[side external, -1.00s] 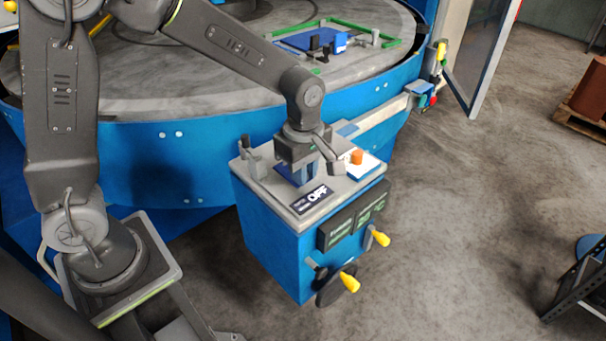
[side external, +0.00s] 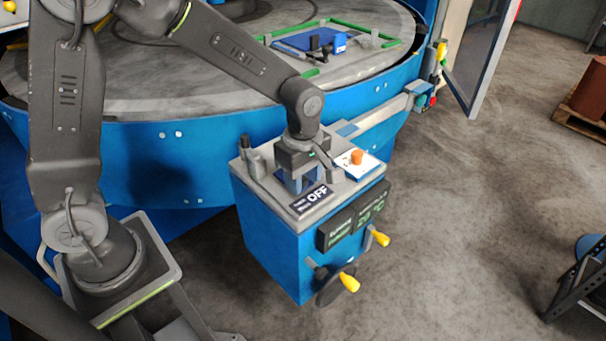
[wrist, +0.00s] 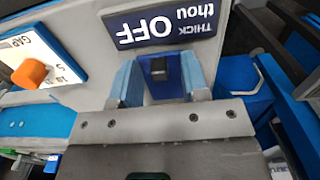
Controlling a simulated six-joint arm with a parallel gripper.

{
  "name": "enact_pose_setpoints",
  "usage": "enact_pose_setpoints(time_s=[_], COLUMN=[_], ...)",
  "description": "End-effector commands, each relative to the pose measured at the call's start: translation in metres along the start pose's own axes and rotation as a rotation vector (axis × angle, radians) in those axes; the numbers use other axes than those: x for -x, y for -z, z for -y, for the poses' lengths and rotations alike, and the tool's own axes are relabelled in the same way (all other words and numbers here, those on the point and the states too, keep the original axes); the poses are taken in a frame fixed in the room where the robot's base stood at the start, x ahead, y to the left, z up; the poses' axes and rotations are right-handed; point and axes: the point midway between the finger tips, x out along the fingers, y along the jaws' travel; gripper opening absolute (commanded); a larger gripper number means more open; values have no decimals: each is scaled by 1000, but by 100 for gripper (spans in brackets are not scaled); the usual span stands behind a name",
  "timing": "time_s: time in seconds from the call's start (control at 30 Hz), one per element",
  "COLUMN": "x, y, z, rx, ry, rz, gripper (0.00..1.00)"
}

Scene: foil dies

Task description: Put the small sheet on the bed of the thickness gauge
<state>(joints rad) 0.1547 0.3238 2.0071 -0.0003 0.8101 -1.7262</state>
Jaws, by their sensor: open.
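My gripper (side external: 302,187) points down over the top of the blue cabinet, just behind the display marked OFF. In the wrist view its two light-blue fingers (wrist: 159,74) stand apart, on either side of a dark blue piece (wrist: 170,88) with a small dark block on it. The thickness display (wrist: 164,24), reading THICK thou OFF, lies just beyond the fingertips; it also shows in the side view (side external: 311,199). I cannot make out the small sheet for certain. The fingers and wrist hide much of the gauge in the side view.
A white panel with an orange knob (side external: 356,157) lies right of my gripper. A dark upright fitting (side external: 247,153) stands at the cabinet's left edge. A large round grey table (side external: 180,85) is behind. Yellow-handled cranks (side external: 348,282) stick out in front.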

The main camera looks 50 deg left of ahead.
Motion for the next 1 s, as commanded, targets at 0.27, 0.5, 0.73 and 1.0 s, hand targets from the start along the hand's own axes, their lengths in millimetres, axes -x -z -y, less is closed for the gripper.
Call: enact_pose_setpoints(time_s=[0.27,0.5,0.73,1.0], x=[26,78,113,125], y=[0,0,0,1], z=[-1,-1,0,1], rx=[0,0,0,-11], ry=[-6,-6,-2,-4], rz=[1,1,0,1], gripper=[42,42,42,42])
